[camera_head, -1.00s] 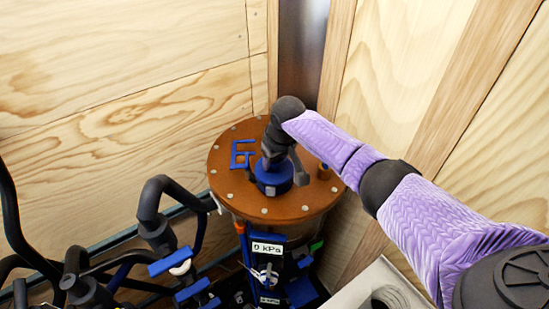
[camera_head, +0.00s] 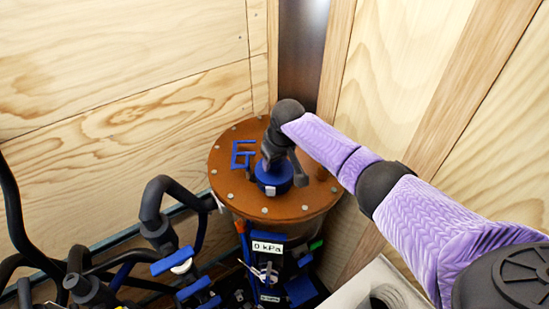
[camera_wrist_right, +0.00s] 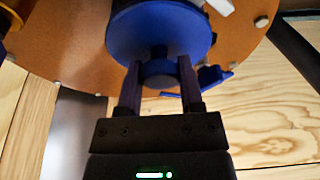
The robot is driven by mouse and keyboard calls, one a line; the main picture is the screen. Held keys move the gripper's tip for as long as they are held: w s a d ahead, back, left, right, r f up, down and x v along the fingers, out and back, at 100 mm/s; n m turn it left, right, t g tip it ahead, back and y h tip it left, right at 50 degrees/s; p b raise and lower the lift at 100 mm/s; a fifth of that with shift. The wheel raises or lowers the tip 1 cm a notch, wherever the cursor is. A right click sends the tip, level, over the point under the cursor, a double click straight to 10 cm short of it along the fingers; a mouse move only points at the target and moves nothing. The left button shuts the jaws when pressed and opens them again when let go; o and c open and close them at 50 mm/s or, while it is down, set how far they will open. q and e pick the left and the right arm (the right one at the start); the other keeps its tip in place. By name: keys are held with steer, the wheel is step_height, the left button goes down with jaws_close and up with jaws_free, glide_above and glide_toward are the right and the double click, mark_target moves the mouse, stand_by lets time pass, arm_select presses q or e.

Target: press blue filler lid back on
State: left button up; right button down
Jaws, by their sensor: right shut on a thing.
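The blue filler lid (camera_head: 272,179) is on top of the round orange-brown tank cover (camera_head: 231,191), near its middle. My right gripper (camera_head: 271,165) reaches down onto it from above. In the right wrist view, the lid (camera_wrist_right: 160,32) is a wide blue disc with a small knob, and the fingers of my right gripper (camera_wrist_right: 160,84) are on either side of that knob, shut on it. The lid's underside against the cover is hidden, so I cannot tell how fully it is seated. My left gripper is not in view.
A blue bracket-like part (camera_head: 243,154) stands on the cover left of the lid. Black hoses with blue-handled valves (camera_head: 172,261) crowd the lower left. Wooden walls (camera_head: 120,70) close in behind and at right.

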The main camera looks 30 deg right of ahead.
stand_by(0.6)
jaws_free()
stand_by(0.5)
steer(key=shift+p, duration=0.3)
step_height(320, 180, up, 7)
steer(key=p, duration=0.7)
steer(key=shift+c, duration=0.3)
jaws_close()
